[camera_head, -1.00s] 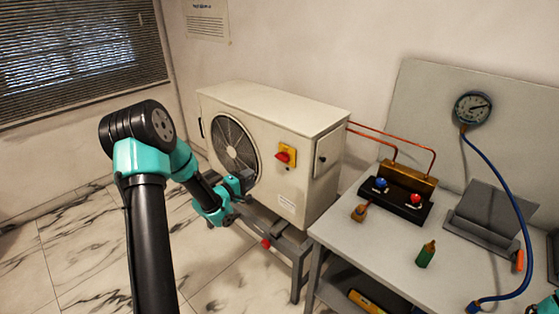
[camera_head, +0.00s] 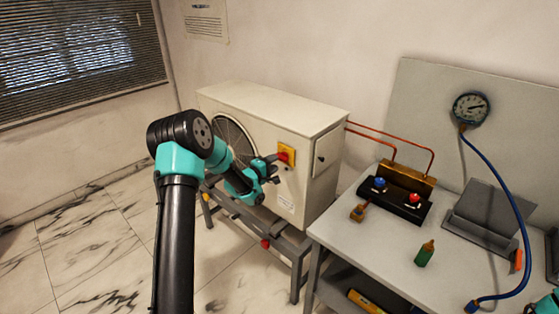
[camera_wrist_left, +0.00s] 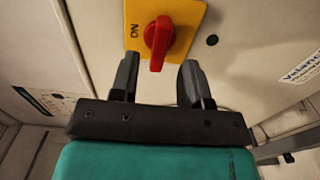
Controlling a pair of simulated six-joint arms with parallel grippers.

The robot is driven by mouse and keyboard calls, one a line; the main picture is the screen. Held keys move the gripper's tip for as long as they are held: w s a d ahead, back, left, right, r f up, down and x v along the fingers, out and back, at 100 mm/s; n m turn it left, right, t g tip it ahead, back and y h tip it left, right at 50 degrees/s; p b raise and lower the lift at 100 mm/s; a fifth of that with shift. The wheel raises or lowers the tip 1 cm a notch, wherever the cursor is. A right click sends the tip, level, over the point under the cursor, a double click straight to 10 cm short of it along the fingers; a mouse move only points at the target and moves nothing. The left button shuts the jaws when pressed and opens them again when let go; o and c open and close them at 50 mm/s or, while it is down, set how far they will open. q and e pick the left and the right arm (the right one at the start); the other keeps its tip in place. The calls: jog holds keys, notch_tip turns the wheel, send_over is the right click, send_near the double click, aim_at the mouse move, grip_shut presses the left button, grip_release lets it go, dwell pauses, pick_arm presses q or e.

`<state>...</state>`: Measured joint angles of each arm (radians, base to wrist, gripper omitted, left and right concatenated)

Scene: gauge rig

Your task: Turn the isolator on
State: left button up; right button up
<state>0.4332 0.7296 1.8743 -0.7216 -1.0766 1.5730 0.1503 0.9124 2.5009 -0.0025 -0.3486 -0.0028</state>
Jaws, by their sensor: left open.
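The isolator (camera_head: 289,151) is a red rotary knob on a yellow plate, on the front of the white outdoor unit (camera_head: 303,115). In the left wrist view the red knob (camera_wrist_left: 158,42) has its handle nearly upright, slightly tilted, with its lower end near the plate's edge. The word ON is printed left of it. My right gripper's jaws are out of view.
The unit stands on a metal frame (camera_head: 280,238). Copper pipes (camera_head: 405,137) run behind.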

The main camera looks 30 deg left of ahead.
aim_at(282, 157)
pick_arm(q)
jog(key=shift+x, duration=2.1)
grip_shut()
